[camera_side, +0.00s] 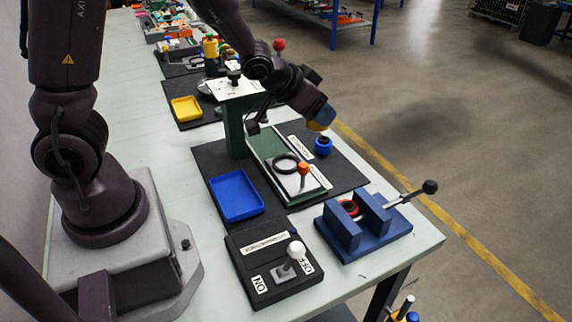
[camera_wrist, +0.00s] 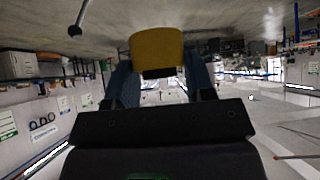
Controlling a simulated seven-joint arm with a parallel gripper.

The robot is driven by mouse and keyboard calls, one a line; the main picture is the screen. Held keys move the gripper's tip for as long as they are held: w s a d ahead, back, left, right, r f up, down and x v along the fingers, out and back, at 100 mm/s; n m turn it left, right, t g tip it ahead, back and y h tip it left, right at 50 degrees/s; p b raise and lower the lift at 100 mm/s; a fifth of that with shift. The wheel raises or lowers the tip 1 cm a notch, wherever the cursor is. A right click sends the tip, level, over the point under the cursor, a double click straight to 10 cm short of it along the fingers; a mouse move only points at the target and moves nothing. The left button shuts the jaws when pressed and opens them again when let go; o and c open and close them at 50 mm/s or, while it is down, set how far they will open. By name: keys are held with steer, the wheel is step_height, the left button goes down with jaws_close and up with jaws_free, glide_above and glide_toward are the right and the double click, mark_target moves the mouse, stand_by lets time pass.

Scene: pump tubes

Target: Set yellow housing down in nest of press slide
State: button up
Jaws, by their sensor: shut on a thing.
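The yellow housing (camera_wrist: 156,46) is held between the two fingers of my gripper (camera_wrist: 160,70) in the wrist view. In the side view it shows as a small yellow-ochre end (camera_side: 319,126) under my gripper (camera_side: 313,108), which is shut on it, tilted, and up in the air. The press slide (camera_side: 277,179) is a pale plate on a green base, with an orange knob (camera_side: 303,168) at its near end. Its nest is a dark ring (camera_side: 285,163) and looks empty. The housing is above and to the right of the nest in the picture, not touching it.
The green press column (camera_side: 234,133) stands just left of the slide. A blue round part (camera_side: 323,146) sits to its right. A blue tray (camera_side: 236,195), a switch box (camera_side: 272,270) and a blue clamp fixture (camera_side: 362,232) stand nearer. A yellow tray (camera_side: 186,108) lies farther back.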

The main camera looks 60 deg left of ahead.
glide_above(296, 159)
steer(key=s, duration=0.3)
step_height(296, 159, down, 7)
steer(key=shift+m+h, duration=0.3)
steer(key=shift+m, duration=0.1)
steer(key=shift+s+d+f, duration=0.1)
steer(key=shift+s+f, duration=0.05)
steer(key=shift+f, duration=2.1)
steer(key=shift+s+f, duration=0.1)
steer(key=shift+f, duration=2.1)
steer(key=o, duration=1)
steer(key=shift+f, duration=0.15)
steer(key=shift+c, duration=0.2)
